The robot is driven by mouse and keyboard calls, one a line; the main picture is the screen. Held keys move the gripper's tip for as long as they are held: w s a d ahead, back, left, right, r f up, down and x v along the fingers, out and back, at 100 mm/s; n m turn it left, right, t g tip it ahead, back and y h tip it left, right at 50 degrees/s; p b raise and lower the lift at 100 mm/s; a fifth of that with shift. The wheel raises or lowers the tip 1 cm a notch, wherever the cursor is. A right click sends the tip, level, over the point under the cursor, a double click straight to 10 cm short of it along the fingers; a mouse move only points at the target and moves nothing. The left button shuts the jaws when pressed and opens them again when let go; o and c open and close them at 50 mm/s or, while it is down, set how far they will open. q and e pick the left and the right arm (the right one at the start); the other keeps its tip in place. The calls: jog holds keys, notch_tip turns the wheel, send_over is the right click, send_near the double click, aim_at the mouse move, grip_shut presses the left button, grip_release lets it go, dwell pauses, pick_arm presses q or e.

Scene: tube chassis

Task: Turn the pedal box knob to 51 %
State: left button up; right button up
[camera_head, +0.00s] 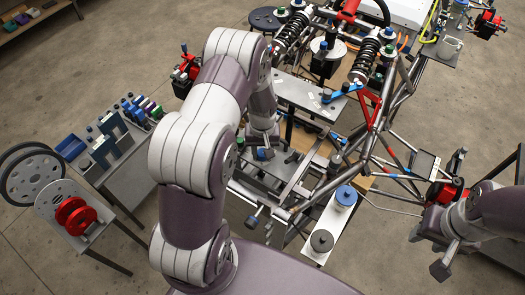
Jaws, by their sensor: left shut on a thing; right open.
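The tube chassis (378,115) stands in the middle, with a grey metal plate assembly (262,178) low at its near left. My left arm arches over from the bottom, and my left gripper (264,148) points down at this assembly. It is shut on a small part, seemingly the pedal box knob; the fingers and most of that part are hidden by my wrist. A dark blue-topped piece shows right at the fingertips. The knob's setting cannot be read. My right gripper (428,252) is open and empty at the lower right, apart from the chassis.
A narrow light shelf (325,225) with a blue-lidded jar (345,197) and a dark round piece (321,241) lies at the front. A side table with small bins and bottles (120,140) and a stand with red discs (76,215) are at left. Bare floor lies between.

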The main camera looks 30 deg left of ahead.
aim_at(262, 153)
pick_arm(q)
jog(key=shift+m+b, duration=0.45)
jog(key=shift+m, duration=1.75)
jog(key=o, duration=1)
jog(key=shift+o, duration=0.2)
notch_tip(262, 153, up, 13)
jog(key=b, duration=0.3)
jog(key=shift+s+f, duration=0.1)
